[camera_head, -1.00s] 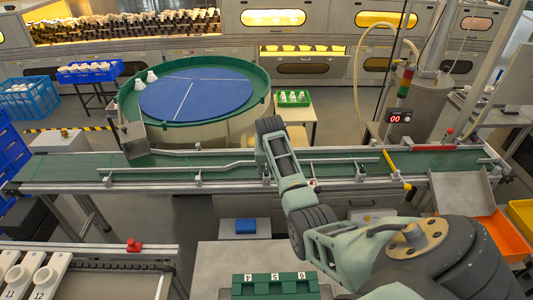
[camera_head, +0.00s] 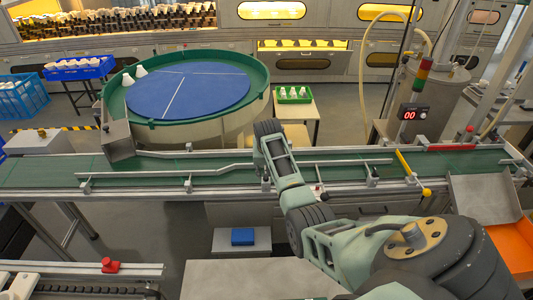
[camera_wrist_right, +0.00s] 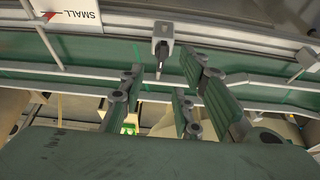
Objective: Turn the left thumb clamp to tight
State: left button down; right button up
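Guide rails on small grey clamps run along the green conveyor in the head view. One clamp (camera_head: 187,183) stands at the left part of the near rail and another (camera_head: 372,175) at the right; I cannot read whether they are tight. In the right wrist view a grey clamp block with a short stem (camera_wrist_right: 163,42) sits at the rail, just beyond my right gripper (camera_wrist_right: 168,75). The gripper's dark green fingers are spread, with nothing held between them. In the head view my right wrist reaches over the conveyor and its fingers are hidden. My left gripper is not in view.
The conveyor (camera_head: 130,178) crosses the picture. A SMALL label (camera_wrist_right: 68,12) with a red pointer is near the clamp in the wrist view. Behind are a blue-topped turntable (camera_head: 190,85) and a display reading 00 (camera_head: 412,112). An orange bin (camera_head: 513,245) is at right.

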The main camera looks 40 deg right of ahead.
aim_at(266, 177)
jog(key=shift+b+x, duration=0.55)
jog(key=shift+x, duration=2.55)
grip_shut()
